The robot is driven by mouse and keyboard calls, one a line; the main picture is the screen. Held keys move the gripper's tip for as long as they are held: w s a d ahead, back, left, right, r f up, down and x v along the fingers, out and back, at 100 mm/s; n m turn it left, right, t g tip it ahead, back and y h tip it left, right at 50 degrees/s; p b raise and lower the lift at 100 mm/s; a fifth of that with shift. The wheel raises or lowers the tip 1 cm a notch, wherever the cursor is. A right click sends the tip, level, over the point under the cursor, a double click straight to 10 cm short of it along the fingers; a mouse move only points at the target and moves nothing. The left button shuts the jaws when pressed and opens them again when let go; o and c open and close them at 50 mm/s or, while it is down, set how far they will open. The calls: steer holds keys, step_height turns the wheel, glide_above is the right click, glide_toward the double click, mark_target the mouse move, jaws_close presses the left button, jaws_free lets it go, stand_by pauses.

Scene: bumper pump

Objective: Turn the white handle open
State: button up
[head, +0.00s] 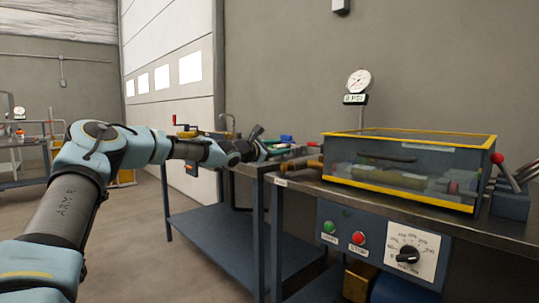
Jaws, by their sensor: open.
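My arm reaches from the lower left toward the far workbench, and my gripper (262,146) is at the bench's near right end. It is open, small and dark in this view. I cannot make out a white handle for certain; my gripper and wrist cover part of the bench fittings. I cannot tell whether my gripper touches anything.
The near bench carries a yellow-edged clear case (405,168), a pressure gauge (358,81) and a red-knobbed lever (497,158). Its front panel has green and red buttons and a dial (408,255). Open floor lies left of the far bench (217,236).

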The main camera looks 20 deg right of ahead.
steer(key=b+v, duration=0.1)
steer(key=v, duration=0.5)
steer(key=shift+a+b, duration=0.35)
steer(key=shift+s, duration=0.1)
steer(key=shift+s, duration=0.1)
